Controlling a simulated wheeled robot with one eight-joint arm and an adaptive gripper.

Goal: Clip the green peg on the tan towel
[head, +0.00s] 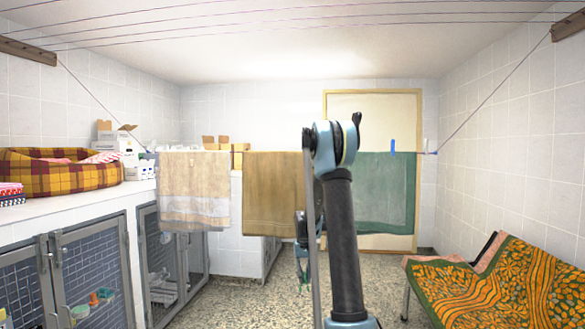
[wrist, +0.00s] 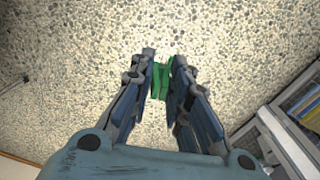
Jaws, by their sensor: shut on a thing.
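My gripper (wrist: 163,64) is shut on the green peg (wrist: 160,82), which sits between the two fingers in the wrist view, above the speckled floor. In the head view my gripper (head: 303,276) hangs low behind my arm, below the towels, with a bit of green at its tip. A brownish-tan towel (head: 270,195) hangs over the line in the middle, its right part hidden by my arm. A paler beige towel (head: 194,188) with bands hangs to its left. No peg is visible on either towel.
A green towel (head: 385,195) hangs on the right with a blue peg (head: 392,147) at its top. Kennels (head: 90,270) stand left, and a bench with a patterned cover (head: 475,280) stands right. Floor between is clear.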

